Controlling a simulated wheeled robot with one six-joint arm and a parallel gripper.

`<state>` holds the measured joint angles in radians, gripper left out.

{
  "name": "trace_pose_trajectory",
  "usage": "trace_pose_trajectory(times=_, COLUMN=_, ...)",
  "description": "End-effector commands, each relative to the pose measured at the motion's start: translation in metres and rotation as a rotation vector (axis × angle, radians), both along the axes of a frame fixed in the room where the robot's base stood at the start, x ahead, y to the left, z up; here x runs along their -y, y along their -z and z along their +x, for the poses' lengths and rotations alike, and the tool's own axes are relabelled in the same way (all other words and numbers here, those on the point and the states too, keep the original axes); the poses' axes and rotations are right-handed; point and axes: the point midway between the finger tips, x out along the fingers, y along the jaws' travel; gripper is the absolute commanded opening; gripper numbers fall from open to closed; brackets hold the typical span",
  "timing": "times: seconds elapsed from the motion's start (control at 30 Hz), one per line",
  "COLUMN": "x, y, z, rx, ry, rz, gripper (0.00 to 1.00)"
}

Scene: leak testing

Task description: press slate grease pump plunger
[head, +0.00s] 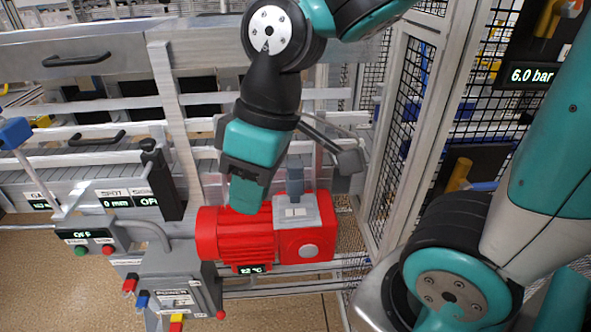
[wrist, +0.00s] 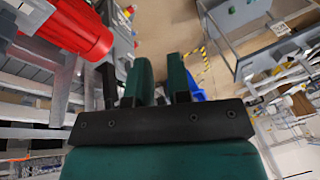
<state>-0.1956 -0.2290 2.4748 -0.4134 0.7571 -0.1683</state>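A slate-coloured upright post (head: 295,178), which looks like the grease pump plunger, stands on a light grey block on top of the red motor and pump housing (head: 308,243). My gripper (head: 246,196) points down just left of the post, in front of and above the red body; I cannot tell whether it touches it. In the wrist view my gripper (wrist: 160,68) shows two green fingers with an empty gap between them. The red body (wrist: 75,28) is at the upper left there. I cannot make out the plunger in the wrist view.
A black upright handle (head: 162,182) stands left of the red body. A grey control box with buttons (head: 92,240) and a power box (head: 175,285) are at lower left. A mesh fence post (head: 420,130) rises on the right. Brown floor (head: 60,295) lies below.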

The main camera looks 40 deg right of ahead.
Motion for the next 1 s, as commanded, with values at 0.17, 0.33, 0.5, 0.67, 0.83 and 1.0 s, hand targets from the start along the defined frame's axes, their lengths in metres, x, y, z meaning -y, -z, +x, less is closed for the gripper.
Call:
trace_pose_trajectory(times=0.17, x=0.062, y=-0.013, z=0.083, rx=0.05, ry=-0.083, rz=-0.126, gripper=0.0)
trace_pose_trajectory(times=0.33, x=0.138, y=-0.013, z=0.142, rx=0.048, ry=-0.185, rz=-0.236, gripper=0.0)
trace_pose_trajectory(times=0.5, x=0.195, y=-0.01, z=0.169, rx=0.025, ry=-0.261, rz=-0.294, gripper=0.0)
trace_pose_trajectory(times=0.67, x=0.216, y=-0.007, z=0.176, rx=0.014, ry=-0.295, rz=-0.311, gripper=0.0)
trace_pose_trajectory(times=0.83, x=0.218, y=-0.006, z=0.176, rx=0.013, ry=-0.301, rz=-0.312, gripper=0.0)
trace_pose_trajectory(times=1.0, x=0.217, y=-0.006, z=0.176, rx=0.014, ry=-0.301, rz=-0.312, gripper=0.0)
